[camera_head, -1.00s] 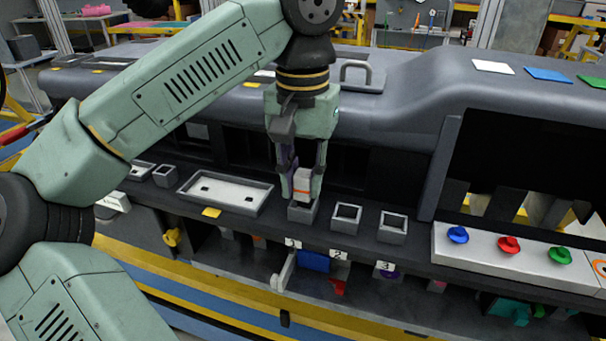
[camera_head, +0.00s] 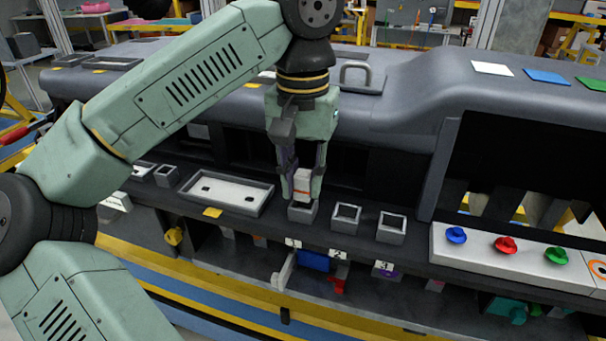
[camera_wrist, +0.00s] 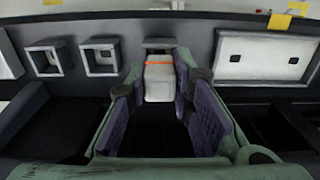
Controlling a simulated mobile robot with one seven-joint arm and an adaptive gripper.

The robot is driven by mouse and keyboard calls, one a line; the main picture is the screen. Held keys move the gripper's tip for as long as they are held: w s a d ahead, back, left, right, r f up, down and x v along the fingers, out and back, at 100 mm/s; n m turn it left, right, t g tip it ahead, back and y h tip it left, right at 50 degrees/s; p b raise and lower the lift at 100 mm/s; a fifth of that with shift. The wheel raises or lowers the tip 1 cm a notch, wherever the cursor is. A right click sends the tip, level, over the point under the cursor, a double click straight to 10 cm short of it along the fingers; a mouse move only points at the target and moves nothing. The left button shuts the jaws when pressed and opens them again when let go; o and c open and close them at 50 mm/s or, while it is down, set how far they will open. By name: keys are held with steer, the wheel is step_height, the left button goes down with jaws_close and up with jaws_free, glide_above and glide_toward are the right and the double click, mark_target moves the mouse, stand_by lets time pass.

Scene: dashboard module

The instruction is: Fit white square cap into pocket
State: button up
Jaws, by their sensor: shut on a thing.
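The white square cap (camera_head: 302,182), a white block with an orange stripe, is between the fingers of my gripper (camera_head: 302,188). My gripper points down and is shut on it. The cap is upright over the grey square pocket (camera_head: 301,213) behind label 1, its lower end at or just inside the rim. I cannot tell how deep it sits. In the wrist view the cap (camera_wrist: 158,80) shows between the purple finger pads, with the pocket (camera_wrist: 159,43) mostly hidden beyond it.
Two open square pockets (camera_head: 346,217) and (camera_head: 391,227) stand to the right, by labels 2 and 3. A shallow grey tray (camera_head: 268,196) is to the left. Blue, red and green knobs (camera_head: 505,245) are on a white panel. The dark console overhang (camera_head: 400,100) rises behind.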

mark_target(303, 174)
steer(key=shift+f+b, duration=0.7)
steer(key=shift+f, duration=0.5)
steer(key=o, duration=0.9)
steer(key=shift+r, duration=0.1)
step_height(303, 174, up, 8)
steer(key=shift+f, duration=0.25)
